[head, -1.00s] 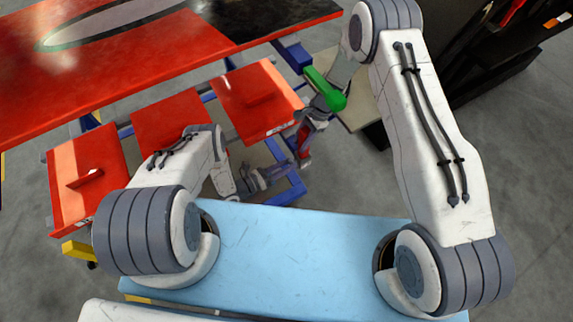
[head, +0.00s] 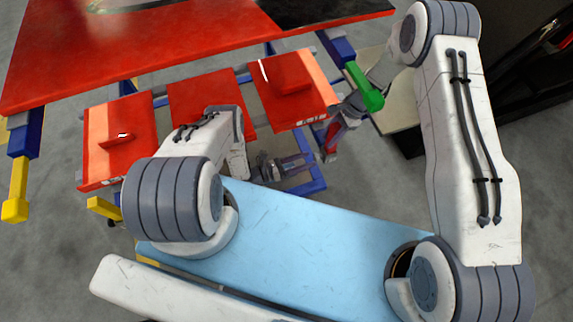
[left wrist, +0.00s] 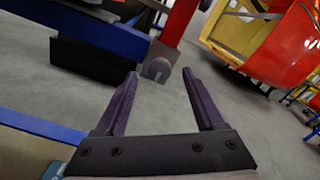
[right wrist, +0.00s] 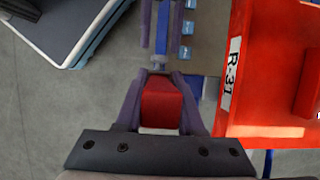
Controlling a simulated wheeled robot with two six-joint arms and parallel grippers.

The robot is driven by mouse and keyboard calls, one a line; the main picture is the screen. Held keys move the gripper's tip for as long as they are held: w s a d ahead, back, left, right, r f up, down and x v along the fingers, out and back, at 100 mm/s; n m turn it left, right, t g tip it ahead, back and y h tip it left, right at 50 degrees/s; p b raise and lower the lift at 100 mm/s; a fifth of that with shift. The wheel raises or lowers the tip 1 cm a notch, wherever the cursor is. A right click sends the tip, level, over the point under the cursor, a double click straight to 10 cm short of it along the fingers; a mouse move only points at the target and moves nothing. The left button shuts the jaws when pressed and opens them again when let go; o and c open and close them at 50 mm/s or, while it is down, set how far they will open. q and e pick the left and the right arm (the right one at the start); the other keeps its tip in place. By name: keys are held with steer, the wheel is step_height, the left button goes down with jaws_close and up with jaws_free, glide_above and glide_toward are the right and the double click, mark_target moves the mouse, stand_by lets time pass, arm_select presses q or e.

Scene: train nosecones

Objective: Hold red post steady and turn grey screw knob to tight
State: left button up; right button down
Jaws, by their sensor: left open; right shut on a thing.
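The red post (right wrist: 163,100) stands between the purple fingers of my right gripper (right wrist: 160,78), which is shut on it. The post shows in the left wrist view (left wrist: 180,20), its lower end near the grey screw knob (left wrist: 157,69). My left gripper (left wrist: 160,76) is open; the round knob appears between its fingertips, and I cannot tell whether they touch it. In the head view the left gripper (head: 300,162) is left of and below the red post (head: 330,145). The knob is too small to make out there.
Red panels (head: 120,150) lie on a blue frame (head: 310,182) ahead of me. One marked R-31 (right wrist: 265,90) is close to my right gripper's right side. A green piece (head: 365,88) is near my right wrist.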

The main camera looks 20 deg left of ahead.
arm_select(q)
steer(key=v, duration=0.9)
steer(key=shift+a, duration=0.15)
steer(key=shift+s, duration=0.1)
arm_select(e)
steer(key=shift+c, duration=2.2)
jaws_free()
steer(key=shift+r, duration=0.1)
